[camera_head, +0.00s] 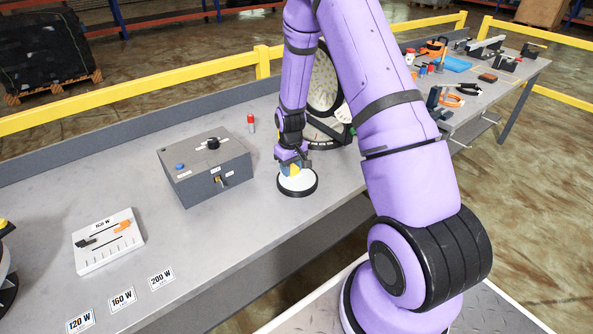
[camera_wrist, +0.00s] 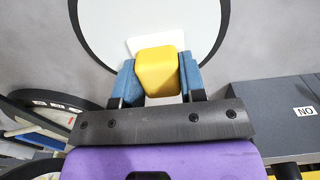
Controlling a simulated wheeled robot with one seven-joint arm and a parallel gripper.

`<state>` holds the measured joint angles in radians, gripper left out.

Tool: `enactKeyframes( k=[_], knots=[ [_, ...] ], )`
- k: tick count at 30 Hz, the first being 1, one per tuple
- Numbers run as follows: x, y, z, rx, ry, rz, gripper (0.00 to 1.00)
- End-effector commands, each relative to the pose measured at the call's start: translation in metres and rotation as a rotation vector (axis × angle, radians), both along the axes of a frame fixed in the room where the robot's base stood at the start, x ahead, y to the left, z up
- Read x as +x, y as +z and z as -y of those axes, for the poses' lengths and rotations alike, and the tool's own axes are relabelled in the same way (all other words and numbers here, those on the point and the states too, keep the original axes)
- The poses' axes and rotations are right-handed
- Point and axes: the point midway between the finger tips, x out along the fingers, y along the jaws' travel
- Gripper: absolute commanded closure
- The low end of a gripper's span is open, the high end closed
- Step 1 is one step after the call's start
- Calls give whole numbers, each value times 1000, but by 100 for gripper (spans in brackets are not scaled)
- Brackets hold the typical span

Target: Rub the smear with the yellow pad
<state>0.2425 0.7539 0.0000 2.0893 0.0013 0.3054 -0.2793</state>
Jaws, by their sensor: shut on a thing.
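My gripper (camera_head: 291,168) is shut on the yellow pad (camera_wrist: 157,70). Its blue fingers press on the pad's two sides in the wrist view. A white square layer shows at the pad's far end. The pad is over a round, pale disc with a black rim (camera_head: 297,186), on the grey bench. The disc also fills much of the upper wrist view (camera_wrist: 105,35). I cannot tell whether the pad touches the disc. No smear shows on the visible part of the disc; the pad and gripper hide some of it.
A grey control box (camera_head: 205,170) with a black knob and blue button stands left of the disc. A red-and-white marker-like item (camera_head: 251,123) stands behind it. A large dial (camera_head: 323,85) is behind my arm. A white tray (camera_head: 108,241) and wattage labels lie at front left.

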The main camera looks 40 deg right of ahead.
Motion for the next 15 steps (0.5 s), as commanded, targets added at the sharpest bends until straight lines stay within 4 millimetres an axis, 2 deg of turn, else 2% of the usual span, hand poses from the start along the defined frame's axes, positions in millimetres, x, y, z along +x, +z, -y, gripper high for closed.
enactKeyframes(
  k=[2,8,15],
  knots=[
    [7,0,-1,-1,2,7,84],
    [10,3,0,-1,1,8,84],
    [-3,3,1,-2,-2,6,84]
  ],
)
